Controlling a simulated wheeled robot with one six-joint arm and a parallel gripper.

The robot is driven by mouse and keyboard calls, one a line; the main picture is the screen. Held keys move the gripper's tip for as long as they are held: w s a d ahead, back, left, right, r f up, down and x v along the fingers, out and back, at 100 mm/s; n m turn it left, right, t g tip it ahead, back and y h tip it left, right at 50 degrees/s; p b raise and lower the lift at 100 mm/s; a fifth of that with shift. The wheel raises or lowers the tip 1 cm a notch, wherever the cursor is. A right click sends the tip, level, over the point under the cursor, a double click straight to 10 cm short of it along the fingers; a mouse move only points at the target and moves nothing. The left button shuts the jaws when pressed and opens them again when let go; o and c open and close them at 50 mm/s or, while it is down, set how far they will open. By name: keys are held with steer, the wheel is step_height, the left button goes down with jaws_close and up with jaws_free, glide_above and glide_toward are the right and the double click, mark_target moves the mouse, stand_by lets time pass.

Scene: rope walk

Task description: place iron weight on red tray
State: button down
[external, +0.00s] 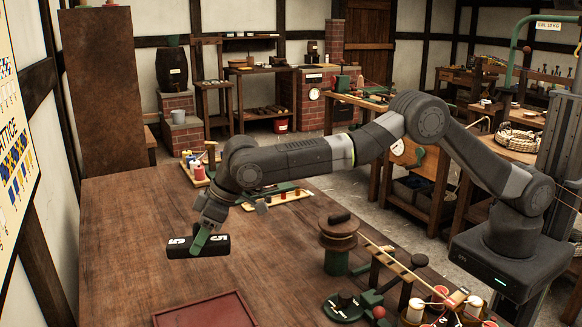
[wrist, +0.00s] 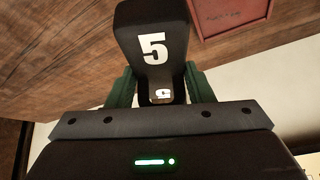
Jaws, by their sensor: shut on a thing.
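The iron weight (external: 177,246) is a black block with white "5" markings. My gripper (external: 205,243) is shut on it and holds it over the wooden table, with a green finger across its side. In the wrist view the weight (wrist: 152,45) sits between the two green fingers of my gripper (wrist: 156,85). The red tray (external: 207,311) lies on the table at the bottom edge of the external view, partly cut off, nearer the camera than the weight. It also shows at the top right of the wrist view (wrist: 235,14). The part of the tray in view is empty.
The wooden table (external: 120,215) is clear around the weight and left of the tray. A spool on a green stand (external: 338,240) and a wooden rack with red-and-white pots (external: 440,300) stand to the right. A small tray of bobbins (external: 195,168) is at the far edge.

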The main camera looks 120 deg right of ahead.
steer(key=r, duration=0.2)
glide_above(234, 313)
steer(key=shift+h, duration=0.4)
step_height(234, 313, down, 10)
steer(key=shift+w+p, duration=0.15)
steer(key=shift+p, duration=0.3)
steer(key=shift+f, duration=0.1)
steer(key=shift+f+b, duration=0.3)
steer(key=shift+b, duration=0.05)
steer(key=c, duration=1)
jaws_free()
steer(key=shift+f, duration=0.15)
steer(key=shift+c, duration=0.2)
steer(key=o, duration=0.4)
steer(key=shift+c, duration=0.2)
